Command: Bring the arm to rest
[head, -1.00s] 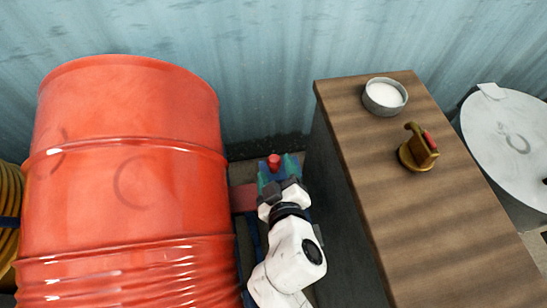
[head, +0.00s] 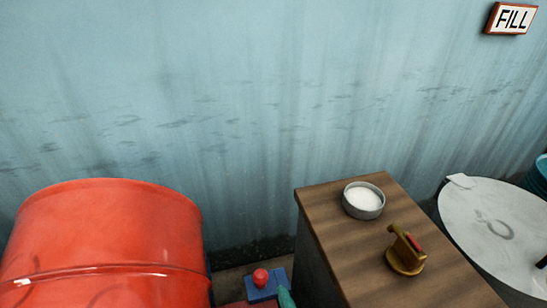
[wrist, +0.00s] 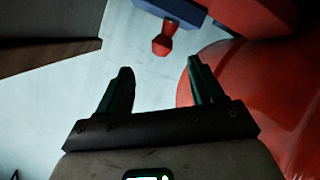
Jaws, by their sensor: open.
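My gripper (wrist: 160,66) is open in the wrist view, its two dark green fingers apart with nothing between them.
A large red drum (head: 110,235) stands on the left, close to the gripper. A wooden-topped cabinet (head: 325,215) on the right bears a grey bowl of white stuff (head: 363,200) and a brass piece (head: 405,250). A pale drum (head: 490,225) and FILL sign (head: 512,18) are further right.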

